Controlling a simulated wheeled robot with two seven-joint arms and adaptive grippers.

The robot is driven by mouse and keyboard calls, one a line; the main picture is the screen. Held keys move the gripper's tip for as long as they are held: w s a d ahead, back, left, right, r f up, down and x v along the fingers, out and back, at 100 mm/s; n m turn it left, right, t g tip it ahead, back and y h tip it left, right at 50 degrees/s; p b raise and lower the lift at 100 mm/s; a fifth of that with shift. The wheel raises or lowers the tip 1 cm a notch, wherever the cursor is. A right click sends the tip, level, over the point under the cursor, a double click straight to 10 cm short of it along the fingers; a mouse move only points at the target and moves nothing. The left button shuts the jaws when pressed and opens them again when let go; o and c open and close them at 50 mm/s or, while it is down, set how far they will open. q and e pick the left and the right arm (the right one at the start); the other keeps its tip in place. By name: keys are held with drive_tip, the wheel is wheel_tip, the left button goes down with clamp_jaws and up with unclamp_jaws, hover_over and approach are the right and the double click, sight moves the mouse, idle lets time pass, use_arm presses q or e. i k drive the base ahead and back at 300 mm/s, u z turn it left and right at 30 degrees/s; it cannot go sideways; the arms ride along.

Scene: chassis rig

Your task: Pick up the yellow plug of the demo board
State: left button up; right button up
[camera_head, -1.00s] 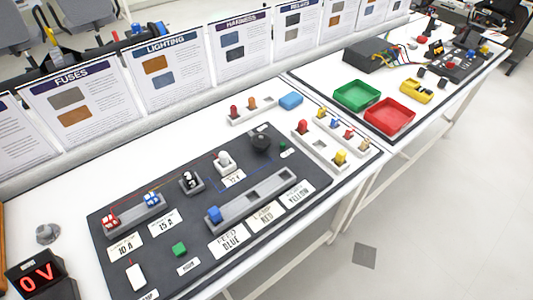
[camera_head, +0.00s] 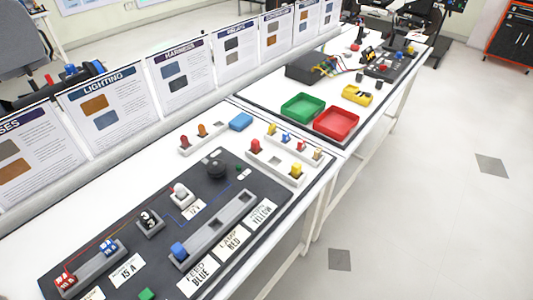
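The dark demo board (camera_head: 118,238) lies on the near white table in the head view. Its grey socket strip (camera_head: 222,224) has labels reading FEED BLUE, LAMP RED and YELLOW along its front side. A blue plug (camera_head: 179,250) sits in the blue end of the strip; the other places look empty. A yellow plug (camera_head: 296,170) stands at the near right end of a white holder (camera_head: 270,162), beyond the board. A red plug (camera_head: 255,146) stands at that holder's left end. Neither of my grippers is in view.
A second white rack behind carries more small coloured pieces (camera_head: 271,129). A blue block (camera_head: 241,121) lies near the table's far end. Green (camera_head: 303,107) and red trays (camera_head: 336,122) stand on the second table. Upright sign panels (camera_head: 109,107) line the back edge. The floor at right is clear.

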sight(295, 170)
drive_tip(key=z, duration=1.9)
drive_tip(key=i, duration=1.15)
drive_tip(key=u, duration=1.5)
